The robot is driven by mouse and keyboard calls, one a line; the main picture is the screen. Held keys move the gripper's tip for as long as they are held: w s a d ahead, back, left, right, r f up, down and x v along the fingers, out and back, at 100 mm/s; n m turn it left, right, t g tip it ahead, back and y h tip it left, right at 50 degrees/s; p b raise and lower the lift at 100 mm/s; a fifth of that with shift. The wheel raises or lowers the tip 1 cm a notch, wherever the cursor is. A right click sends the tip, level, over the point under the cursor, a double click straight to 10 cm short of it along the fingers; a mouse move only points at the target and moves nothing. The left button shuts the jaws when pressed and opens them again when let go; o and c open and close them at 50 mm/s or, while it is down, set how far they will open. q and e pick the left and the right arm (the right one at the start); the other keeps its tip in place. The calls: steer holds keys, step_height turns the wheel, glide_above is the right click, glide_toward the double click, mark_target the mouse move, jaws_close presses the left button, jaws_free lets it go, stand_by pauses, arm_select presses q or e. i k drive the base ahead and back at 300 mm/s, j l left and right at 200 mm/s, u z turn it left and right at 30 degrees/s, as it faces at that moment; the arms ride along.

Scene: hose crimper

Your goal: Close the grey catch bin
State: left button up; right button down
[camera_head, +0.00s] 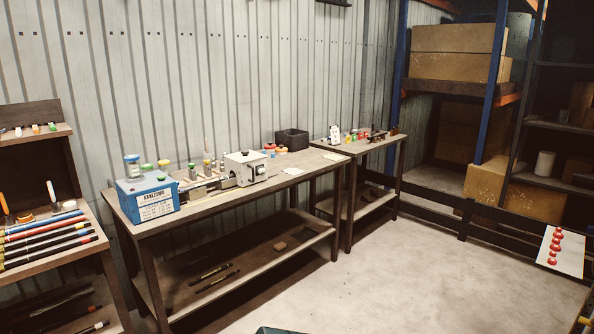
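A dark grey open-topped bin (292,140) stands at the back of the middle workbench, near the wall. It is the only thing here that looks like the grey catch bin. Its top looks open, and no lid can be made out at this distance. Its inside is too dark to read. Neither of my grippers is in view.
The workbench (225,212) also holds a blue labelled box (148,197), a white machine (245,167) and small coloured-lid jars. A hose rack (45,245) stands left, a smaller table (365,147) right. The floor (400,270) in front is clear.

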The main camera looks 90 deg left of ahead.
mark_target(246, 173)
steer(key=u, duration=3.05)
steer(key=i+l+u, duration=0.1)
steer(key=i+l, duration=1.1)
steer(key=i, duration=0.35)
steer(key=i+l+u, duration=0.15)
steer(key=i+l, duration=1.2)
steer(key=i, duration=0.15)
